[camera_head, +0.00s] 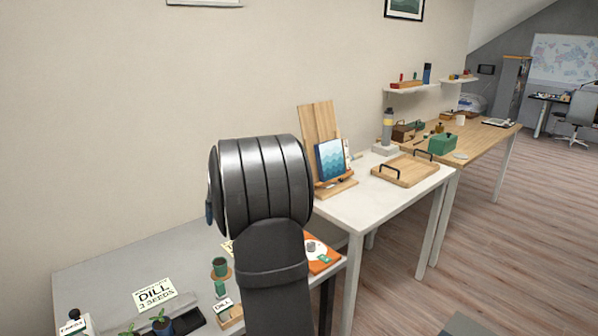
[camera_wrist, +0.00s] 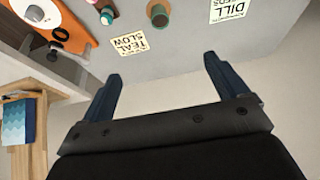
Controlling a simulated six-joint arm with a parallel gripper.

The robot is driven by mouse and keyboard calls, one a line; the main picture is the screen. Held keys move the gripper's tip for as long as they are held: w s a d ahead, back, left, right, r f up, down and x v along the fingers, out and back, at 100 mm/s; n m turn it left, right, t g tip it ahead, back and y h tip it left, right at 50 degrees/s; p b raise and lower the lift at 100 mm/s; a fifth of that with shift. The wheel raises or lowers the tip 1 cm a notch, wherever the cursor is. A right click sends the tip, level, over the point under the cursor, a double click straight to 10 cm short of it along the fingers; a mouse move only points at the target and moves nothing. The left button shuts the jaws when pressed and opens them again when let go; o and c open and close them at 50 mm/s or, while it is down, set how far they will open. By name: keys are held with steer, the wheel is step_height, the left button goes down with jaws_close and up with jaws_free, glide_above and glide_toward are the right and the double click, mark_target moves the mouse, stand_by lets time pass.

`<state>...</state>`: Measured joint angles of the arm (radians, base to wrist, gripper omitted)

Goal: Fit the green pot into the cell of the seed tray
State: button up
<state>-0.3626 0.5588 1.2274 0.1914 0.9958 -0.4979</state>
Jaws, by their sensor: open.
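The green pot (camera_head: 219,265) stands upright on a terracotta saucer on the grey table, left of my arm in the head view. My gripper (camera_wrist: 160,75) is open and empty, fingers apart, away from the pot. In the head view my arm mostly hides it.
A DILL card (camera_head: 154,293) lies left of the pot. A small teal object (camera_head: 220,289) stands on its near side. A TEAL SLOW card (camera_wrist: 130,41) lies beside the pot. An orange board (camera_wrist: 60,25) is further right in the head view, partly behind my arm.

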steer(key=shift+c, duration=1.4)
steer(key=m+g+h, duration=0.3)
steer(key=m, duration=2.4)
glide_above(219, 263)
step_height(219, 263, down, 12)
step_height(219, 263, down, 17)
steer(key=shift+d+r, duration=0.1)
steer(key=c, duration=1)
steer(key=shift+c, duration=0.9)
